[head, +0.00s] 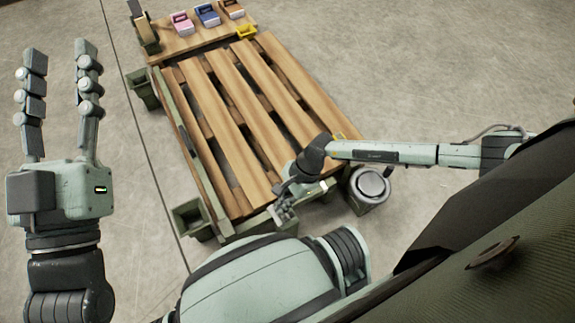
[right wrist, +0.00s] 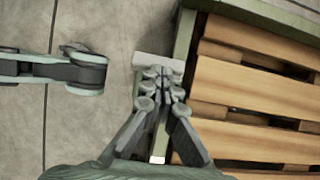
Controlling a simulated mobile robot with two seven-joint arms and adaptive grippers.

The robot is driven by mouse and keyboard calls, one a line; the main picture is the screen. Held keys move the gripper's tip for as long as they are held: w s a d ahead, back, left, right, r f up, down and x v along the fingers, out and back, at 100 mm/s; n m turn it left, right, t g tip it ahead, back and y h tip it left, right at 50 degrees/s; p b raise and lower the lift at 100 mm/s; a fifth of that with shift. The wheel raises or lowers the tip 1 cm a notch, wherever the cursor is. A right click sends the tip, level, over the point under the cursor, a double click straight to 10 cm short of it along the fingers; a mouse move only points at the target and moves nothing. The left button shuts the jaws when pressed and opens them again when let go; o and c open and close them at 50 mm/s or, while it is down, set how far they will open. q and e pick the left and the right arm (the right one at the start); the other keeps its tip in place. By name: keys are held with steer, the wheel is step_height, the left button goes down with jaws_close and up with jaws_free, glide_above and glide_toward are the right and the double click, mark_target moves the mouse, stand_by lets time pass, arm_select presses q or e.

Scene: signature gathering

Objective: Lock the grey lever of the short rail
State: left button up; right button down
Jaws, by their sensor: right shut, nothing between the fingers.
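The short rail (head: 250,226) is an olive-green bar along the near end of the wooden pallet (head: 232,118). My right gripper (head: 284,213) is low over this near end, partly hidden by its own wrist. In the right wrist view, my right gripper (right wrist: 160,76) is shut with nothing between its fingers. A pale grey flat piece (right wrist: 158,62) lies at its fingertips; I cannot tell whether it is the grey lever or whether they touch. The lever is not clearly visible in the head view. My left gripper (head: 61,55) is open and empty, left of the pallet.
A long green rail (head: 188,145) runs along the pallet's left side, with green boxes (head: 142,88) at its corners. Pink (head: 183,22), blue (head: 207,14) and brown (head: 231,8) blocks and a yellow piece (head: 246,32) are at the far end. The floor left of the pallet is clear.

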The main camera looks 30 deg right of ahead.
steer(key=shift+a, duration=0.45)
